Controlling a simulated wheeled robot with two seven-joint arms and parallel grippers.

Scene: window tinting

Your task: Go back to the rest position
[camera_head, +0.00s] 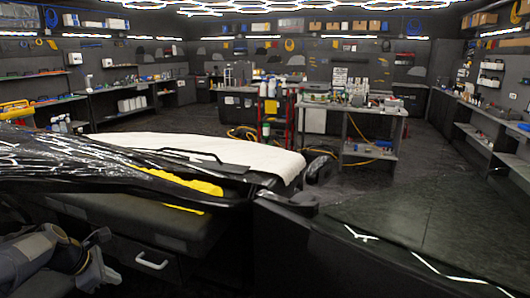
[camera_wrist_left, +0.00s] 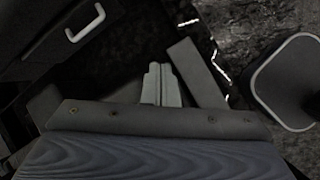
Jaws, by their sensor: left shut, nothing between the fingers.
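The drawer handle is at the upper left of that view (camera_wrist_left: 85,22), apart from the fingers. My right gripper is in neither view.
A glossy black car body (camera_head: 60,165) fills the left. A white sheet (camera_head: 235,152) and yellow pieces (camera_head: 185,181) lie beyond its edge. Open floor (camera_head: 440,190) lies at right; a workbench (camera_head: 350,108) stands further back.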

